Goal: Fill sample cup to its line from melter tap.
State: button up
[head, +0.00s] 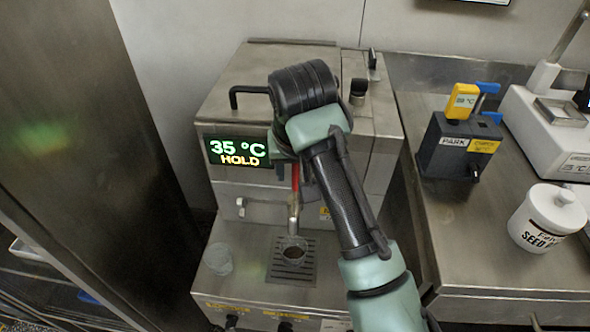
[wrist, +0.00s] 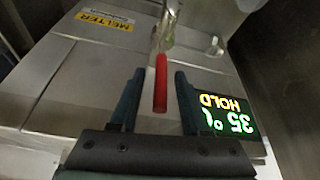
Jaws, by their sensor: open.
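The melter (head: 240,190) stands against the wall; its display (head: 238,151) reads 35 °C HOLD. Its tap has a red lever (head: 295,178) above a metal spout (head: 293,212). In the head view my arm hides most of the gripper.
Another clear cup (head: 218,259) stands left of the drip grate (head: 290,272). On the right counter are a dark PARK holder (head: 452,150) with a yellow device (head: 463,101), a white seed pot (head: 547,217) and a white scale (head: 550,130). A tall steel panel (head: 90,130) bounds the left.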

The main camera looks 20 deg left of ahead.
jog(key=shift+c, duration=0.2)
grip_shut()
dwell(1.2)
